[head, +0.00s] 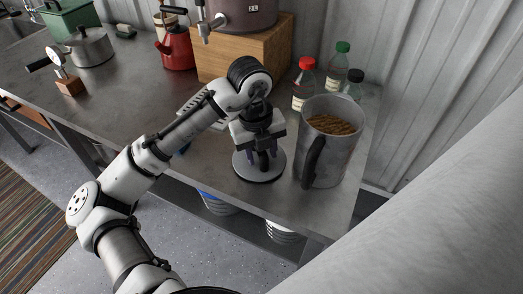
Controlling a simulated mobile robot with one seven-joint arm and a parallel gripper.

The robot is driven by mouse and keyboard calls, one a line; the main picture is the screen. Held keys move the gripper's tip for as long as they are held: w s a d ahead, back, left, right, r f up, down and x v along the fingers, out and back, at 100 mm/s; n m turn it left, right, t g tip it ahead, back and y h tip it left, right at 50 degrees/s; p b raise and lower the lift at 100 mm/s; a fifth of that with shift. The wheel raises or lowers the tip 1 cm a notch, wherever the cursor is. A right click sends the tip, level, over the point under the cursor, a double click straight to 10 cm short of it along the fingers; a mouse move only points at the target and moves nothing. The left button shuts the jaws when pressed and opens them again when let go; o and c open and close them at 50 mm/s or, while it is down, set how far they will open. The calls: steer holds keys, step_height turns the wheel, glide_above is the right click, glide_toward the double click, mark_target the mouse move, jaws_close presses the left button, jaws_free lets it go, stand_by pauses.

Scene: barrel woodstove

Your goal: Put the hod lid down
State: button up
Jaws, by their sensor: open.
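The hod lid (243,171), a round grey metal disc, lies flat on the metal counter (125,92) near its front edge. My gripper (263,165) points down over the lid, its fingers around or beside the lid's middle. The fingers look open; the lid's handle is hidden behind them, and I cannot tell whether they touch it. The grey metal hod (328,165) stands upright just right of the lid, uncovered, with brown pellets (331,124) inside and a dark handle on its front side.
Bottles with red (306,64), green (342,47) and black caps stand behind the hod. A wooden box (245,55) carries a large dark urn (240,14). A red kettle (177,47) and a grey pot (90,47) stand farther left. The counter's left middle is clear.

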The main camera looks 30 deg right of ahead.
mark_target(257, 165)
step_height(257, 165, up, 12)
steer(key=a+b, duration=0.1)
steer(key=shift+a+r, duration=0.15)
steer(key=shift+a, duration=0.05)
steer(key=shift+w, duration=0.1)
